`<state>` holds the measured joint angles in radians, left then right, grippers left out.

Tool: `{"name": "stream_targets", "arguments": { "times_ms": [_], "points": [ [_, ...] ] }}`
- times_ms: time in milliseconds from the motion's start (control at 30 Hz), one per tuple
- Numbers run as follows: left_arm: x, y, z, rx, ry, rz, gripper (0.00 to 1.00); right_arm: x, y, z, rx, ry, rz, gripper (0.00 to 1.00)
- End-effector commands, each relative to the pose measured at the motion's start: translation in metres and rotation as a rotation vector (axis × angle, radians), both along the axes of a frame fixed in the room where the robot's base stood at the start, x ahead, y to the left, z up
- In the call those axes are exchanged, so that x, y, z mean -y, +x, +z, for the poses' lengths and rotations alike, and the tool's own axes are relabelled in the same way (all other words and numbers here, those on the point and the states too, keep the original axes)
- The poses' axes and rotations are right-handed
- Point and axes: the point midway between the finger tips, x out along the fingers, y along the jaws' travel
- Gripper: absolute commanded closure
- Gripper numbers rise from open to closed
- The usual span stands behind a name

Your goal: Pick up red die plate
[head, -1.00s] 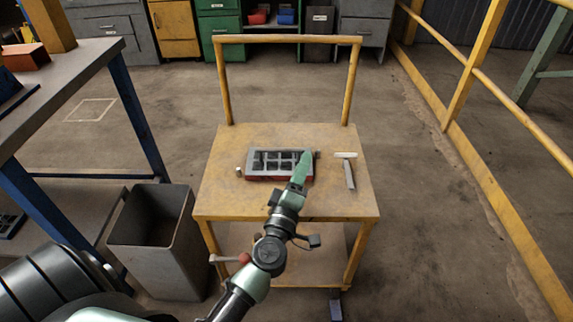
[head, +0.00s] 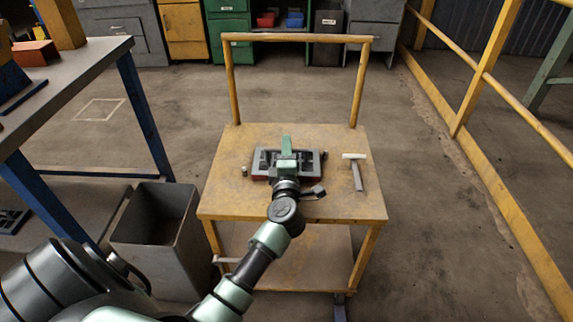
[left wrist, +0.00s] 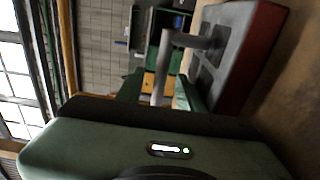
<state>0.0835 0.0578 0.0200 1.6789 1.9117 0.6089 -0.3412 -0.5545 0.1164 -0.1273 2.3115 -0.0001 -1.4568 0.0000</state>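The red die plate (head: 261,177) lies on the yellow cart, with a dark grey grid-like top over a red base. It also shows in the left wrist view (left wrist: 265,55), close up at the right, with its red side visible. My left gripper (head: 287,145) is over the middle of the plate and hides part of it. In the left wrist view its green fingers (left wrist: 158,95) stand apart, with a grey bar (left wrist: 162,70) of the plate showing between them. I cannot tell whether they touch the bar. My right gripper is not in view.
A hammer with a pale head (head: 355,157) lies right of the plate on the cart top (head: 340,205). A small pale piece (head: 244,171) is at its left. A grey bin (head: 150,245) and blue-legged bench (head: 130,95) stand left. A yellow railing (head: 480,80) runs along the right.

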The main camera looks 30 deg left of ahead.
Motion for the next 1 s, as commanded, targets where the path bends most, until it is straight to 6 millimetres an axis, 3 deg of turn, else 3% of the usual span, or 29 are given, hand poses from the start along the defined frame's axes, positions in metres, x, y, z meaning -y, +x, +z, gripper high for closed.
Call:
{"name": "stream_targets", "arguments": {
  "times_ms": [200, 333, 367, 1000],
  "points": [
    [-0.0005, 0.0006, 0.0, -0.001, 0.001, 0.0, 0.62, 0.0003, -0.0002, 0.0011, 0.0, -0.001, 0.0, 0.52],
    [-0.0004, 0.0006, 0.0, -0.001, 0.001, -0.001, 0.98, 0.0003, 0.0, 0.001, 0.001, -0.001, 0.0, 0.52],
    [-0.0003, 0.0006, 0.0, -0.001, 0.001, -0.001, 1.0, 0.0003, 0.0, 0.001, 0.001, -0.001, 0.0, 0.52],
    [0.0002, 0.0004, -0.0007, -0.001, 0.0, -0.001, 1.0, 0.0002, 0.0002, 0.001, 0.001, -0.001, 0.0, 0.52]
  ]
}}
